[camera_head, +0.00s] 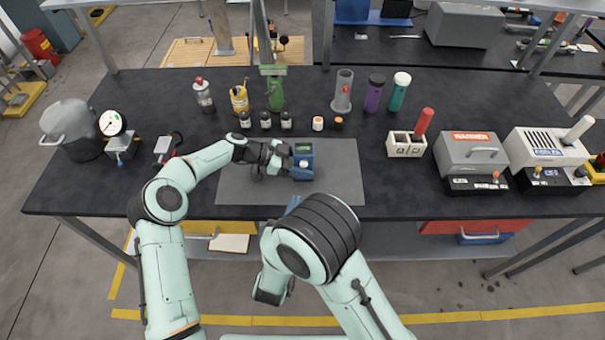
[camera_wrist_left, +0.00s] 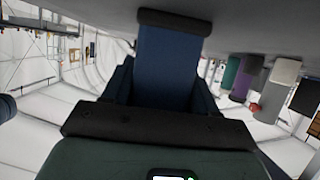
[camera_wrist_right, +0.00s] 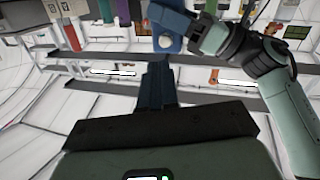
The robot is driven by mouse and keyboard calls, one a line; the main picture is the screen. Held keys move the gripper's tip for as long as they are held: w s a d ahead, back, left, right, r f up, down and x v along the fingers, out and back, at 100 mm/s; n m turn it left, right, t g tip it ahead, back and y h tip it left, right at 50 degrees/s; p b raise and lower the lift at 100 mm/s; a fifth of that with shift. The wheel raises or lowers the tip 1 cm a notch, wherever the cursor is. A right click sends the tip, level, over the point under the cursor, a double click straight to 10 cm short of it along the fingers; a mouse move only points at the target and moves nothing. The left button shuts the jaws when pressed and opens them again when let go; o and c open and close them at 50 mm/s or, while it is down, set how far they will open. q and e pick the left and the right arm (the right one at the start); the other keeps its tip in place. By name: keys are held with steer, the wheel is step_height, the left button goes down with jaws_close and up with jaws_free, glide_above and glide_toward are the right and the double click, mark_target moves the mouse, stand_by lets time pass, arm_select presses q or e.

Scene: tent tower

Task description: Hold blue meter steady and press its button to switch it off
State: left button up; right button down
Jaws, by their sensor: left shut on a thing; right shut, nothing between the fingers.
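The blue meter (camera_head: 302,160) stands on the grey mat, with a small display near its top and a pale round button on its front. It also shows in the right wrist view (camera_wrist_right: 165,22), where the button is visible. My left gripper (camera_head: 285,158) is shut on the meter from its left side. My right gripper (camera_head: 293,203) is shut and empty, apart from the meter, near the table's front edge. In the right wrist view its fingertips (camera_wrist_right: 155,70) lie below the button.
The grey mat (camera_head: 340,185) is otherwise clear. Several small jars (camera_head: 265,120) and bottles stand behind it. A pot (camera_head: 70,125) and gauge (camera_head: 112,124) are at left. A white box (camera_head: 405,144) and grey machines (camera_head: 470,155) stand at right.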

mark_target(303, 166)
steer(key=s+m+y, duration=0.1)
steer(key=m, duration=0.5)
steer(key=s+m, duration=0.2)
steer(key=m, duration=0.4)
steer(key=s+r+m+y, duration=0.1)
steer(key=m, duration=0.5)
steer(key=shift+s+d+r+y, duration=0.1)
steer(key=shift+s+d+y, duration=0.2)
steer(key=shift+d, duration=0.1)
steer(key=shift+w, duration=0.1)
steer(key=w, duration=0.9)
steer(key=w+d+f, duration=0.1)
steer(key=w, duration=0.4)
